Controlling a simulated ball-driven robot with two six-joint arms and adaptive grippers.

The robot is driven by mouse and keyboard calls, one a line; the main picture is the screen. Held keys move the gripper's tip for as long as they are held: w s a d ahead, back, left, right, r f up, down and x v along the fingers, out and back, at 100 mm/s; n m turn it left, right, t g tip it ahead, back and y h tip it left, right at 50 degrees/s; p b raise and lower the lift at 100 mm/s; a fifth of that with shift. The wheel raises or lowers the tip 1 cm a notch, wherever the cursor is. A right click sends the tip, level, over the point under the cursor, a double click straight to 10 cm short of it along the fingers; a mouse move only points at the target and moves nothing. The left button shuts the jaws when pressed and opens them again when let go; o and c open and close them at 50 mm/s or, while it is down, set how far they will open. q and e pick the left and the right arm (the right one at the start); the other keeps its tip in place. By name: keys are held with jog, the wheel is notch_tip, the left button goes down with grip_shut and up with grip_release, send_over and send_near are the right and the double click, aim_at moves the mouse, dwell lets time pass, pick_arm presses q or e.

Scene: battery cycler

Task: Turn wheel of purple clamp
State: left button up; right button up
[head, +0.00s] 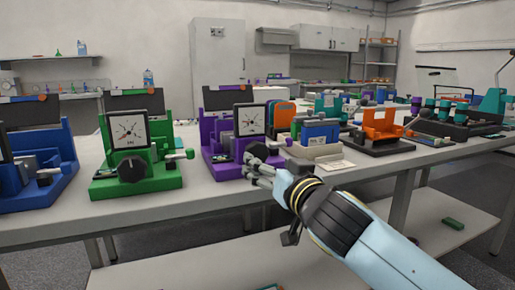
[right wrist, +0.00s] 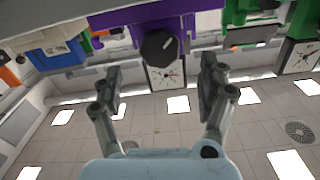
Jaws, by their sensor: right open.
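The purple clamp (head: 212,140) stands on the table, with a white dial gauge (head: 250,119) on its front. Its black wheel is mostly hidden by my right gripper (head: 254,166) in the head view. In the right wrist view, which is upside down, the purple body (right wrist: 118,22), the black wheel (right wrist: 158,46) and the gauge (right wrist: 166,78) show clearly. My right gripper (right wrist: 160,68) is open, with one finger on each side of the wheel in that view. The fingers look apart from the wheel, and nothing is between them. My left gripper is not in view.
A green clamp (head: 110,155) and a blue clamp (head: 50,178) stand left of the purple one. A white-based device with a blue block (head: 320,133) and an orange device (head: 384,124) stand to the right. Free room lies before the table's front edge (head: 235,196).

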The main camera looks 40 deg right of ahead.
aim_at(258, 155)
jog(key=x, duration=0.7)
jog(key=shift+w+d, duration=0.1)
jog(key=shift+w, duration=0.25)
jog(key=c, duration=1.2)
jog(key=m+b, duration=0.2)
jog(key=shift+f+m+b, duration=0.25)
jog(key=shift+m+b, duration=0.05)
jog(key=shift+m, duration=0.1)
jog(key=shift+r+m, duration=0.2)
jog(key=shift+m, duration=0.4)
jog(key=o, duration=1.2)
